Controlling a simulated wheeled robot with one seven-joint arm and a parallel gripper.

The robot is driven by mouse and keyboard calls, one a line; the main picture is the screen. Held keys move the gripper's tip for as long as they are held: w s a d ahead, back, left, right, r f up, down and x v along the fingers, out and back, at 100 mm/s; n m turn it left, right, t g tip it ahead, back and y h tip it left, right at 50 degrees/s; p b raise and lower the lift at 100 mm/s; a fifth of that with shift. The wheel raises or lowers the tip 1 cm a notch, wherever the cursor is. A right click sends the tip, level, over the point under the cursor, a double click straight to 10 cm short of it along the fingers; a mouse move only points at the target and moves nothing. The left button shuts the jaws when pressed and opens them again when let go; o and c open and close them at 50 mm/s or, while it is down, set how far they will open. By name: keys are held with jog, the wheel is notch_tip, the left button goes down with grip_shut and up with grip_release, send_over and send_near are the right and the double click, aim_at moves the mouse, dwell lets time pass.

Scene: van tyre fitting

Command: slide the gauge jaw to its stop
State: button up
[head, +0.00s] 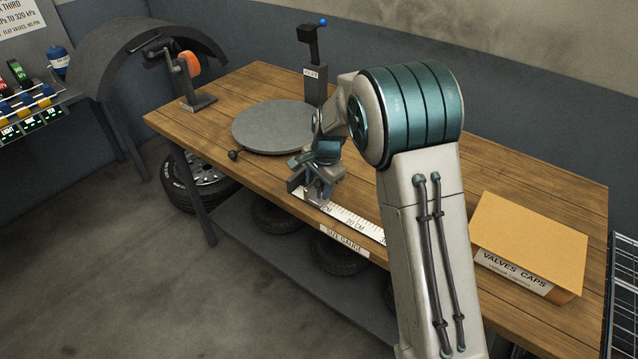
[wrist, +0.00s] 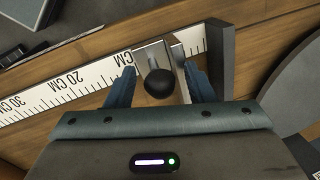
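The size gauge is a white ruler (head: 352,217) along the bench's front edge; it crosses the wrist view from the left (wrist: 62,88). Its metal jaw (wrist: 150,53), with a round black knob (wrist: 159,83), sits on the ruler near its low-number end. A dark grey upright plate (wrist: 221,58) stands at that end, with a short stretch of ruler between it and the jaw. My gripper (wrist: 158,72) is over the jaw, one blue finger on each side. I cannot tell whether the fingers touch it. In the head view my gripper (head: 318,188) partly hides the jaw.
A round grey turntable (head: 272,127) with a small black knob lies behind the gauge. A dark post with a blue-tipped lever (head: 314,62) stands at the back. A valve caps box (head: 530,240) is at the right. A clamp with an orange part (head: 190,66) stands at the left corner.

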notch_tip(320, 180, up, 14)
jog(key=s+d+b, duration=0.2)
jog(key=shift+f, duration=0.25)
dwell(0.4)
